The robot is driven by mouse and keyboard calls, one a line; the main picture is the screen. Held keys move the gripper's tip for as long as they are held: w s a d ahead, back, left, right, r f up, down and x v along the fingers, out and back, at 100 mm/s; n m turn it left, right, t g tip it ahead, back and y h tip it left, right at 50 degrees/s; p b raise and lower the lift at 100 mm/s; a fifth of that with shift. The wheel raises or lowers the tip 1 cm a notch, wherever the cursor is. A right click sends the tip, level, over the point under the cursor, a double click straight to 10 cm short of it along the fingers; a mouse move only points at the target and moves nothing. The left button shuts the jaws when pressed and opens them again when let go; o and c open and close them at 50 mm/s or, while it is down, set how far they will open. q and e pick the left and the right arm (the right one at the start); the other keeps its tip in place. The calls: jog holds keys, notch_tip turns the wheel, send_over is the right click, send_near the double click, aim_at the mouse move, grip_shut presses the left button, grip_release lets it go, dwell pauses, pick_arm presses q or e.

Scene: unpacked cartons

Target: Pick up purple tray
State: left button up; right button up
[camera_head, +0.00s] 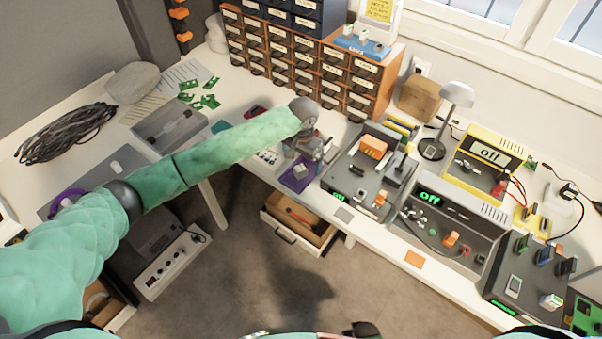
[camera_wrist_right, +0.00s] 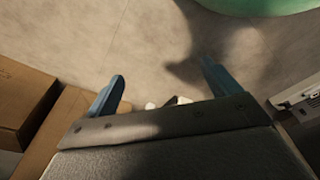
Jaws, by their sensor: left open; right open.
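The purple tray (camera_head: 297,179) lies on the white table near its front edge, just left of the grey tool station. A small pale object (camera_head: 301,170) sits on or over it. My left arm reaches across from the left, and my left gripper (camera_head: 312,154) is above the back part of the tray, open. It partly covers the tray, and I cannot tell whether its fingers touch it. My right gripper (camera_wrist_right: 165,88) shows two blue fingers spread apart over the floor, with nothing between them.
The grey station (camera_head: 366,172) stands close right of the tray. Brown drawer cabinets (camera_head: 300,62) rise behind. An open drawer (camera_head: 298,222) sticks out below the table. A coiled black cable (camera_head: 66,133) lies at left. Cardboard boxes (camera_wrist_right: 22,100) stand beside my right gripper.

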aim_at(302, 166)
pick_arm(q)
jog(key=shift+f+p, duration=1.3)
jog(key=shift+f, duration=1.3)
jog(key=c, duration=0.9)
jog(key=shift+c, duration=0.6)
pick_arm(e)
notch_tip(302, 166, down, 5)
jog(key=s+d, duration=0.2)
jog(key=s, duration=0.1)
jog(key=shift+d, duration=0.35)
